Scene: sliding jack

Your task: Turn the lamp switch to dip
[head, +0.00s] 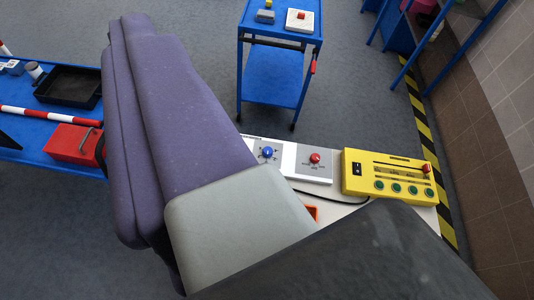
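Small marks ring the knobs, but the lettering is too small to read, so I cannot tell which is the lamp switch or where either points. My purple and grey arm parts fill the middle and bottom of the view and cover the panel's near left side. My gripper fingers do not show.
A yellow control box (391,178) with green buttons and a red knob stands right of the panel. A black cable runs in front. A blue trolley (272,76) stands behind. At left, a blue table holds a red box (73,144) and black tray (69,86). A tiled wall (492,130) bounds the right.

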